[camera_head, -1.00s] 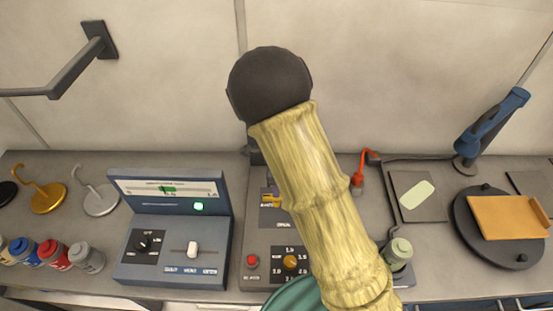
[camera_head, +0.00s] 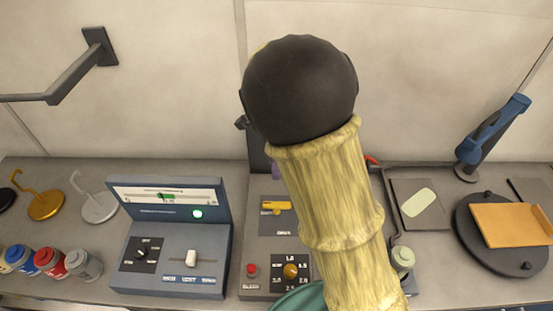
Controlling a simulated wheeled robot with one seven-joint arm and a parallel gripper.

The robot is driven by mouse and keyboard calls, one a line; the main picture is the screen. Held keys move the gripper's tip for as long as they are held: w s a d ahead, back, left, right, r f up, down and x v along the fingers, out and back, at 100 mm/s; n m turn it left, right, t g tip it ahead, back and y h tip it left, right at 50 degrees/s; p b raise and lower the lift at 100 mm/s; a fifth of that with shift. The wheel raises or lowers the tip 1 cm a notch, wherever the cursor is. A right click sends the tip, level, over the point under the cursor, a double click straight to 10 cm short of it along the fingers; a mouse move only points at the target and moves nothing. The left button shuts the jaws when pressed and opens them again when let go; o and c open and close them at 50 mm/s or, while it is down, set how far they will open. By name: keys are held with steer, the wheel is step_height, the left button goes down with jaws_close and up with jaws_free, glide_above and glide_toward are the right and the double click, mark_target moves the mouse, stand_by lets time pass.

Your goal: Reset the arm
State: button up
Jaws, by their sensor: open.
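My arm rises from the bottom centre of the head view as a pale yellow, ridged link with a black rounded joint at its top. It stands in front of the bench and the wall. My gripper cannot be made out; the arm may hide it. No held object shows.
A grey-blue console (camera_head: 172,255) with a lit green lamp stands left of my arm. A control panel (camera_head: 262,262) with a red button and orange knob is partly hidden behind it. Several small jars (camera_head: 50,262) stand at left. A round dark plate (camera_head: 485,245) and blue clamp (camera_head: 492,130) are at right.

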steer(key=s+d+n+t, duration=0.2)
steer(key=s+d+n, duration=1.1)
steer(key=n, duration=0.5)
steer(key=shift+d+n+t, duration=0.3)
steer(key=shift+d, duration=0.3)
